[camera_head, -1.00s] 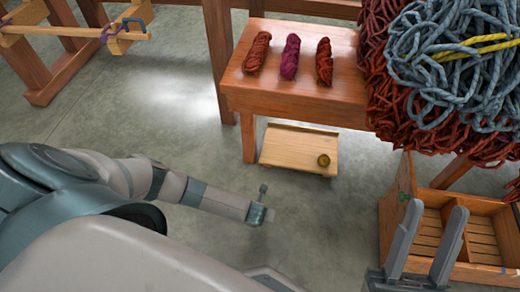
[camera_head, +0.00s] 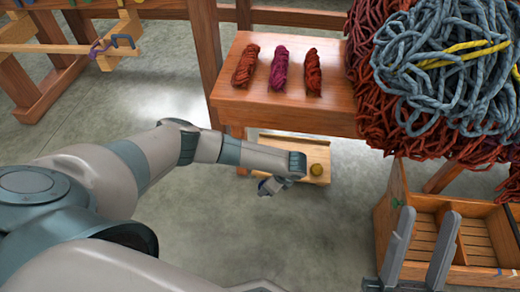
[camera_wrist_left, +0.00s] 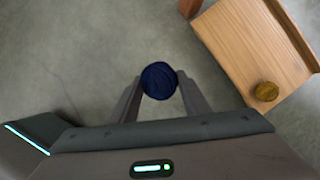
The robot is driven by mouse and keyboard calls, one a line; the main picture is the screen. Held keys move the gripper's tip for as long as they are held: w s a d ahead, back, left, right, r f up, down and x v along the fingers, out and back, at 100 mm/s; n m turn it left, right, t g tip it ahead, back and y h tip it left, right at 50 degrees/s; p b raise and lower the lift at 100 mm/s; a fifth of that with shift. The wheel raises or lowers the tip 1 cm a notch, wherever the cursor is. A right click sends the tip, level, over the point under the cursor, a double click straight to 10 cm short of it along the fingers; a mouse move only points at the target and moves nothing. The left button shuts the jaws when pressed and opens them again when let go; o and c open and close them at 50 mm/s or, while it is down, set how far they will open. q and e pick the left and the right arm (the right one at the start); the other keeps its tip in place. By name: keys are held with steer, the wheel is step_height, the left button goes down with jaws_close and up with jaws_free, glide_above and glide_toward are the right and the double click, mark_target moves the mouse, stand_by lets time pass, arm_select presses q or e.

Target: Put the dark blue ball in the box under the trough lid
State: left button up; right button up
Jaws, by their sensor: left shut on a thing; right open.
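The dark blue ball (camera_wrist_left: 159,80) is held between the fingertips of my left gripper (camera_wrist_left: 160,88) in the left wrist view, over bare floor. In the head view my left gripper (camera_head: 269,186) is small and partly hidden by its own arm. It is at the front left of the pale wooden trough lid (camera_head: 300,144), which has a round brass-coloured knob (camera_head: 317,169). The lid also shows in the left wrist view (camera_wrist_left: 248,45), to the right of the ball. I cannot see a box beneath the lid. My right gripper (camera_head: 425,245) is open and empty at lower right.
A wooden bench (camera_head: 270,98) with three skeins stands above and behind the lid. A big heap of red and grey-blue wool (camera_head: 440,70) is at right. A divided wooden crate (camera_head: 480,240) sits behind my right gripper.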

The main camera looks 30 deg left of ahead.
arm_select(q)
steer(key=d+r+n+g+h, duration=0.2)
steer(key=r+n, duration=0.8)
steer(key=r, duration=1)
steer(key=d+r+n+g+h, duration=0.2)
steer(key=r+n, duration=0.7)
steer(key=r, duration=1.1)
steer(key=shift+d+r+n+g+h, duration=0.15)
steer(key=shift+d+n+g+h, duration=0.2)
steer(key=shift+g, duration=0.25)
steer(key=shift+s, duration=0.1)
